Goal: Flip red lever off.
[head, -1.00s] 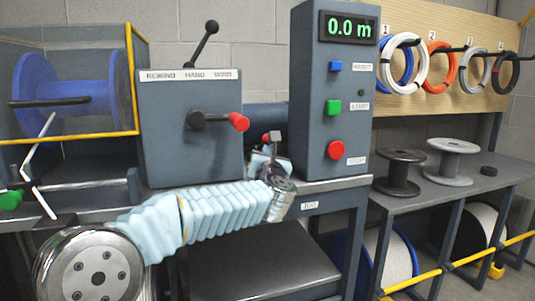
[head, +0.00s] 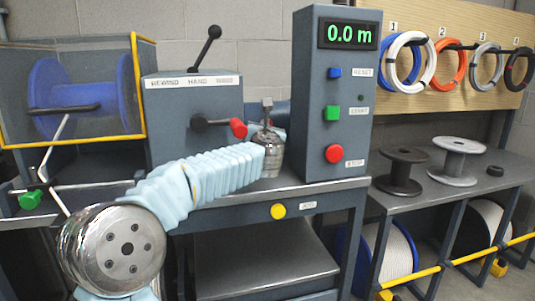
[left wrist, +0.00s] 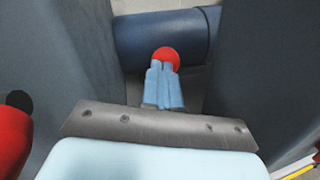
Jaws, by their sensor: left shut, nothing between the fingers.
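In the left wrist view a round red knob (left wrist: 166,56), which looks like the end of the red lever, shows just beyond my fingertips, in front of a dark blue cylinder (left wrist: 150,40). My left gripper (left wrist: 163,68) is shut and empty, its two light blue fingers together and overlapping the knob's lower edge in the picture. I cannot tell whether they touch it. In the head view my left wrist stands in the gap between the rewind box and the display column, and the knob is hidden there. My right gripper is not in view.
The rewind box (head: 190,105) has a red-handled crank (head: 238,128) close left of my wrist. The display column (head: 345,110), reading 0.0 m, with blue, green and red buttons, stands close right. A yellow knob (head: 278,211) is on the bench front. Spools stand on the right bench.

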